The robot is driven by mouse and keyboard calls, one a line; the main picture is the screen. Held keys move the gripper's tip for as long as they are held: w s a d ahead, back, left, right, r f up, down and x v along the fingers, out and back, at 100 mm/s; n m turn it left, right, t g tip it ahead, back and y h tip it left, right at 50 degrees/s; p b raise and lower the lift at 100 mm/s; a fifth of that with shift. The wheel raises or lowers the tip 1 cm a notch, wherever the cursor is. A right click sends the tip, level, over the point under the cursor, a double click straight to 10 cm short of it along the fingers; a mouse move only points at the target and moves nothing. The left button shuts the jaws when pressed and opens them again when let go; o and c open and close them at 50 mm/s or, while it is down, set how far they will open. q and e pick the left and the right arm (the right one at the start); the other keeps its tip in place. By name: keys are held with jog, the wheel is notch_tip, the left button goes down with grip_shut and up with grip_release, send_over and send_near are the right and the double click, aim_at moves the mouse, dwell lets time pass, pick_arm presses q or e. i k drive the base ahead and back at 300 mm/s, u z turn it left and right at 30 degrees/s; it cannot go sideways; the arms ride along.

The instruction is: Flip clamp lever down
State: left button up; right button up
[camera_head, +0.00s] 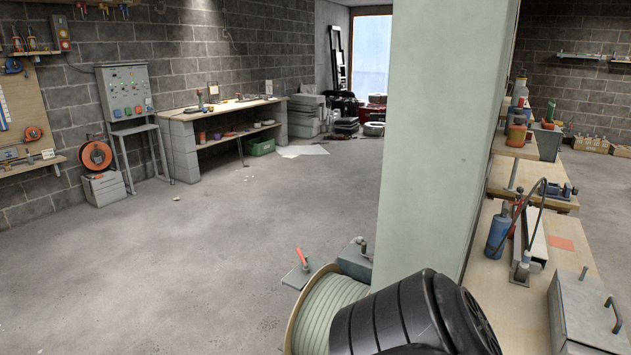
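A red-handled lever (301,257) sticks up at a tilt from a small grey plate (292,279) at the bottom centre of the head view. It looks like the clamp lever, and its handle is raised off the plate. Just right of it is a grey metal box (352,262) with a fitting on top. In front is a reel wound with pale green conduit (330,309), partly covered by a large black rounded part. Neither of my grippers shows in the view.
A pale green pillar (437,140) stands right of the lever. Beyond it, a wooden bench (494,270) holds a blue bottle (497,236) and a metal box (583,318). A grey control panel (125,91) and workbench (222,108) stand at the back left.

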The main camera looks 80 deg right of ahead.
aim_at(519, 189)
jog(key=z, duration=3.7)
jog(key=i, duration=1)
jog(key=k, duration=1.65)
jog(key=z, duration=1.3)
jog(key=i, duration=3.45)
